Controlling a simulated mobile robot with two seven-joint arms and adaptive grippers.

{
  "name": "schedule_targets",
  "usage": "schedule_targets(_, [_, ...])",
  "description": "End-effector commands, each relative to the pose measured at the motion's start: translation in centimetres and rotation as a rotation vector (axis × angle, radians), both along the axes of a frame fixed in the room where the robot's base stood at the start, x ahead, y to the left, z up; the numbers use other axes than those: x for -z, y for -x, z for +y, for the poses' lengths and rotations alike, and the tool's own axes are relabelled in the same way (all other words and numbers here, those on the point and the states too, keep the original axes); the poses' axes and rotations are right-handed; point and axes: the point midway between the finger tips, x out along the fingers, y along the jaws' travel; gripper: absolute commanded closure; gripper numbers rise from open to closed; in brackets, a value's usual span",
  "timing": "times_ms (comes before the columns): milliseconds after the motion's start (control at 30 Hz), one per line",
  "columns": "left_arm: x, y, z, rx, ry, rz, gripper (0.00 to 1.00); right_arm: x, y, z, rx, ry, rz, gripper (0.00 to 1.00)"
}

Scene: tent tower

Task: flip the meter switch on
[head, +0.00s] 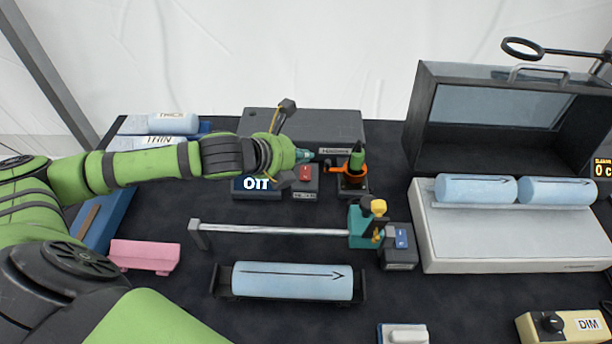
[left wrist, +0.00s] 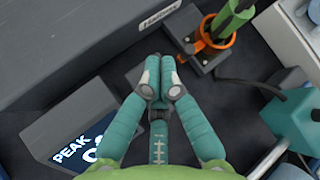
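A small dark box with a red rocker switch (head: 305,173) stands next to a dark meter box with a lit blue display (head: 256,184). The label under the red rocker is too small to read. My left gripper (head: 304,156) is just above and behind the red rocker; I cannot tell whether it touches. In the left wrist view my left gripper (left wrist: 159,72) has its fingertips together with nothing seen between them. There the meter display (left wrist: 84,150) reads "PEAK" at lower left, and the fingers hide the red rocker. My right gripper is not in view.
A long dark grey box (head: 350,125) stands behind. An orange ring holder with a green tool (head: 356,160) is close on the right. An open case (head: 418,120) stands right.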

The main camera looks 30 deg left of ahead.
Motion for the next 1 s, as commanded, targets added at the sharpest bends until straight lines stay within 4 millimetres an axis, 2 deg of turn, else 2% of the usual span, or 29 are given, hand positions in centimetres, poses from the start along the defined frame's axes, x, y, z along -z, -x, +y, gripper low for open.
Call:
schedule_targets(33, [0.65,-0.12,0.05,0.000,0.001,-0.001,1.00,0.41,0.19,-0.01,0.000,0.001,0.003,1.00])
schedule_targets(200, [1.32,-0.28,0.14,0.001,-0.001,-0.003,1.00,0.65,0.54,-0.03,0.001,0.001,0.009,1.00])
schedule_targets(1000, [1.31,-0.27,0.12,0.001,0.000,-0.002,1.00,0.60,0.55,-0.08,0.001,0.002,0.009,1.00])
